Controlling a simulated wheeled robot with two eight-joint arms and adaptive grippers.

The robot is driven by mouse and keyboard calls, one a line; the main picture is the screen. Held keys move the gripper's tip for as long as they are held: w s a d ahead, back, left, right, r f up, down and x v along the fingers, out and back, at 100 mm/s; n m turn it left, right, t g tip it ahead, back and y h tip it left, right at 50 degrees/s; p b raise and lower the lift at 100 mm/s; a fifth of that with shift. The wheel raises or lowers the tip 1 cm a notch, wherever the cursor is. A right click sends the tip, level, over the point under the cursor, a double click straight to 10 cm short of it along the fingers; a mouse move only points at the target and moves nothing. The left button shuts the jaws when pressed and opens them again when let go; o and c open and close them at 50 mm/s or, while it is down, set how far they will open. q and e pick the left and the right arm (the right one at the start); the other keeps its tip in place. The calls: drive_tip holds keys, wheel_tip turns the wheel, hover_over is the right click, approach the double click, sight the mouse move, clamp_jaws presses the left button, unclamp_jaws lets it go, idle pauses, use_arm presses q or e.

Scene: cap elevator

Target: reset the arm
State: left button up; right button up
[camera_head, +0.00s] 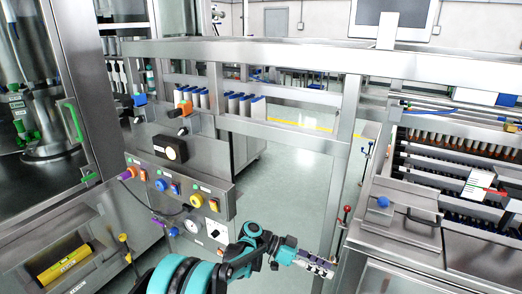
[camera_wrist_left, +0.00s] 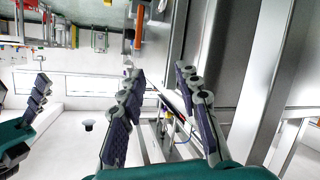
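My left gripper (camera_head: 314,264) reaches in at the bottom middle of the head view, teal and grey, its fingers pointing right over the floor. In the left wrist view, its two dark-padded fingers (camera_wrist_left: 161,78) stand apart with nothing held between them. At the left edge of the left wrist view, another teal gripper with spread dark fingers (camera_wrist_left: 22,92), apparently my right one, is partly cut off. It holds nothing that I can see. The right gripper does not show in the head view.
A steel control panel (camera_head: 183,187) with knobs and buttons stands left of the left gripper. A metal frame post (camera_head: 346,140) rises beside it. A machine with racks (camera_head: 455,160) stands at the right. Open floor (camera_head: 300,185) lies between.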

use_arm(q)
drive_tip(key=s+a+r+n+t+y, duration=0.25)
drive_tip(key=a+r+n+t, duration=0.2)
drive_tip(key=a, duration=0.35)
drive_tip(key=s+a+n+t+y, duration=0.3)
drive_tip(key=s+a+n+y, duration=0.2)
drive_tip(key=a, duration=0.9)
drive_tip(key=s+a+n+t+y, duration=0.3)
drive_tip(key=s+a+n+y, duration=0.3)
drive_tip(key=s+a, duration=0.6)
drive_tip(key=a+n, duration=0.2)
drive_tip(key=a, duration=0.1)
drive_tip(key=shift+s+a+t, duration=0.3)
drive_tip(key=shift+t, duration=0.05)
drive_tip(key=shift+d, duration=0.15)
